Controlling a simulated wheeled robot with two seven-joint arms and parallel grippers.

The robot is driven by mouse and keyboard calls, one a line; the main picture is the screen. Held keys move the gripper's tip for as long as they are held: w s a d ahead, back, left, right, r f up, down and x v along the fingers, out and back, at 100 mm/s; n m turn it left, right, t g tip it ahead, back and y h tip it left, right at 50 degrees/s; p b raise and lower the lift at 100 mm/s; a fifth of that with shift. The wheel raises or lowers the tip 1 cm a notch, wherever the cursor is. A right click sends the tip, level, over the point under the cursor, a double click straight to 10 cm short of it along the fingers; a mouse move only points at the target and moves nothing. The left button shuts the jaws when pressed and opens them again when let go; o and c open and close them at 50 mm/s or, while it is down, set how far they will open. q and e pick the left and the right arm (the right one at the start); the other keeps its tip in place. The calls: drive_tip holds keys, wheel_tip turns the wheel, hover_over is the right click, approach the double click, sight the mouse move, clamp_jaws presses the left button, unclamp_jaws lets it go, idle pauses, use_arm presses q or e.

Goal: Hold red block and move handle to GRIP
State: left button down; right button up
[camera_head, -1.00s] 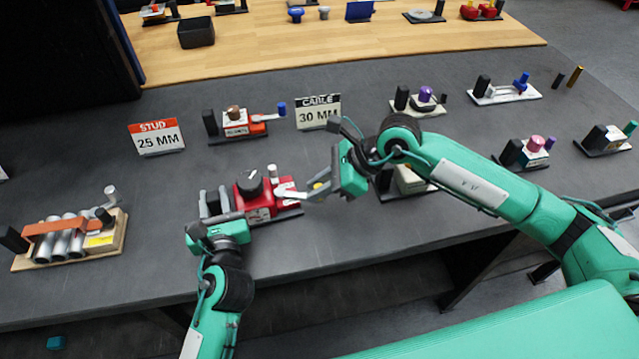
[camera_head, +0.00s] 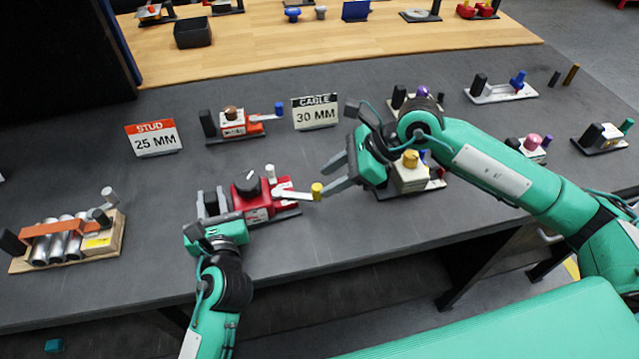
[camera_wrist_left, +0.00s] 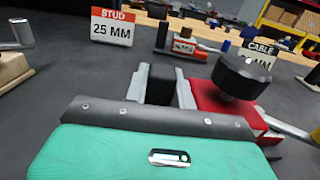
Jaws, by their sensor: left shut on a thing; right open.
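The red block (camera_head: 255,198) stands on a dark base near the front of the grey table, with a black knob on top. It also shows in the left wrist view (camera_wrist_left: 216,104). Its pale handle (camera_head: 293,193) points right and ends in a yellow knob (camera_head: 317,190). My left gripper (camera_head: 212,203) is at the block's left end, its fingers shut on the black post (camera_wrist_left: 160,86) beside the red body. My right gripper (camera_head: 328,174) is open and empty, just right of and behind the yellow knob, apparently apart from it.
A cream device with a yellow knob (camera_head: 410,172) sits partly behind my right gripper. Another red device (camera_head: 240,124), a STUD 25 MM sign (camera_head: 154,137) and a CABLE 30 MM sign (camera_head: 316,113) stand behind. A wooden-based device (camera_head: 85,243) is at left. The table between is clear.

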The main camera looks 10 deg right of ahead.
use_arm(q)
drive_tip(key=shift+f, duration=0.25)
use_arm(e)
drive_tip(key=v, duration=0.7)
drive_tip(key=shift+d+r, duration=0.2)
drive_tip(key=shift+s, duration=0.1)
use_arm(q)
drive_tip(key=c, duration=1.4)
unclamp_jaws()
drive_tip(key=shift+c, duration=0.2)
drive_tip(key=o, duration=0.4)
drive_tip(key=shift+w+r, duration=0.1)
drive_tip(key=shift+c, duration=0.2)
use_arm(e)
drive_tip(key=shift+f, duration=0.1)
